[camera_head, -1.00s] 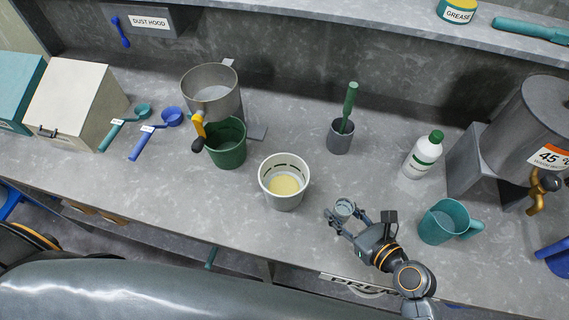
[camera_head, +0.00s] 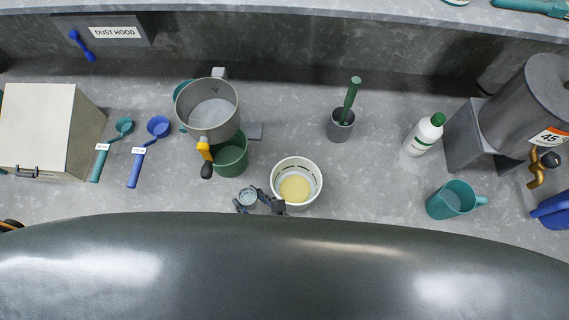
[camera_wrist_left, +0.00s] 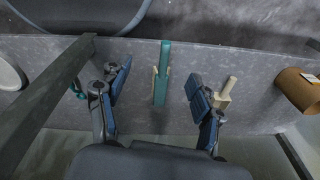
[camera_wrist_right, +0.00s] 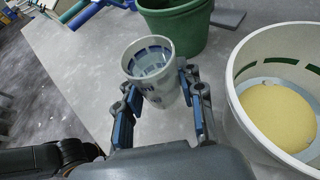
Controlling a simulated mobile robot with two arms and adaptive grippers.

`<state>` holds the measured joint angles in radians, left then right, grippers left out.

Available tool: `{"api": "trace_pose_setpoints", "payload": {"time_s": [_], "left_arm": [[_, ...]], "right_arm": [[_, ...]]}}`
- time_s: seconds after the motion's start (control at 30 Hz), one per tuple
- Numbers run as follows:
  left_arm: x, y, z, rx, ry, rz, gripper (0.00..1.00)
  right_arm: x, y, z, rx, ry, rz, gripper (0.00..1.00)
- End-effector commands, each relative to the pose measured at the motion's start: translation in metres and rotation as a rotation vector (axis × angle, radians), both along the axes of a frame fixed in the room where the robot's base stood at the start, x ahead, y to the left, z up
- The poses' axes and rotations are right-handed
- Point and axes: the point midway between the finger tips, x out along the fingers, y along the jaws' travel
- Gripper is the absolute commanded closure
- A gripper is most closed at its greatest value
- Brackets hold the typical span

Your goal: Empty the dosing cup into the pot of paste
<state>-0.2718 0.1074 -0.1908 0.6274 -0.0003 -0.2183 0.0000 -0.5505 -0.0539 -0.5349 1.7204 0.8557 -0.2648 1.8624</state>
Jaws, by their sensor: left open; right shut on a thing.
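The pot of paste (camera_head: 283,177) is a white tub with pale yellow paste inside, standing on the grey bench. It also shows at the right of the right wrist view (camera_wrist_right: 240,95). The dosing cup (camera_wrist_right: 160,85) is a small pale cup with blue marks; it looks upright, with something clear or pale inside. My right gripper (camera_head: 247,200) is shut on the cup, just left of the pot and apart from it. In the right wrist view its fingers (camera_wrist_right: 158,97) lie on both sides of the cup. My left gripper (camera_wrist_left: 160,88) is open and empty.
A green pail (camera_head: 231,158) stands behind the held cup, under a grey metal vessel (camera_head: 209,100) with a yellow handle. A grey holder with a green tool (camera_head: 341,126), a white bottle (camera_head: 422,138) and a teal jug (camera_head: 450,202) stand to the right. Two scoops lie left.

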Motion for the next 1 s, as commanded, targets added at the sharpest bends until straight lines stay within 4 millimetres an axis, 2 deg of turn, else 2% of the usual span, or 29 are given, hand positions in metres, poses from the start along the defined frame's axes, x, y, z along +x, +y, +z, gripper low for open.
{"api": "trace_pose_setpoints", "payload": {"time_s": [0.2,0.37,0.47,0.63,0.73,1.0], "left_arm": [[-0.034,-0.030,0.001,-0.035,0.045,-0.001,0.34],[-0.050,-0.037,0.002,-0.043,0.069,-0.004,0.34],[-0.048,-0.033,0.002,-0.037,0.066,-0.005,0.34],[-0.027,-0.018,0.002,-0.020,0.039,-0.003,0.34],[-0.017,-0.014,0.003,-0.017,0.021,0.000,0.34],[-0.022,-0.021,0.003,-0.025,0.028,0.002,0.34]], "right_arm": [[0.003,-0.005,0.016,0.064,0.037,0.000,0.95],[0.006,-0.009,0.032,0.133,0.078,0.000,0.95],[0.008,-0.013,0.040,0.188,0.111,0.000,0.95],[0.012,-0.019,0.055,0.295,0.177,0.000,0.95],[0.013,-0.020,0.055,0.322,0.194,-0.001,0.95],[0.013,-0.021,0.056,0.332,0.199,-0.002,0.95]]}}
